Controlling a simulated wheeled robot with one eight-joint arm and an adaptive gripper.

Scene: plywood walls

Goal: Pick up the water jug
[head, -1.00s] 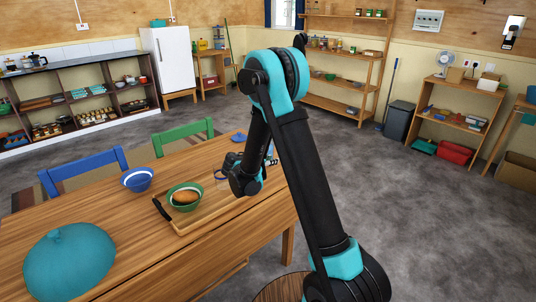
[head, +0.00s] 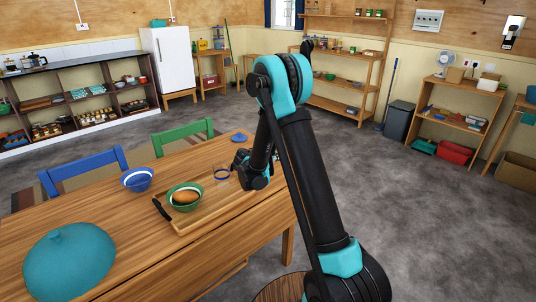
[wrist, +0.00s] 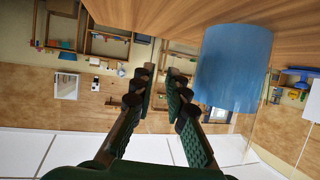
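I cannot make out a handle. My gripper (head: 238,160) is just right of and beyond the vessel in the head view. In the wrist view my gripper (wrist: 160,78) is open, its fingers apart and empty, with the blue cylinder beside the right finger, not between them.
A blue bowl (head: 137,180) and a teal dome (head: 70,262) are on the table (head: 130,222). Blue and green chairs stand behind it.

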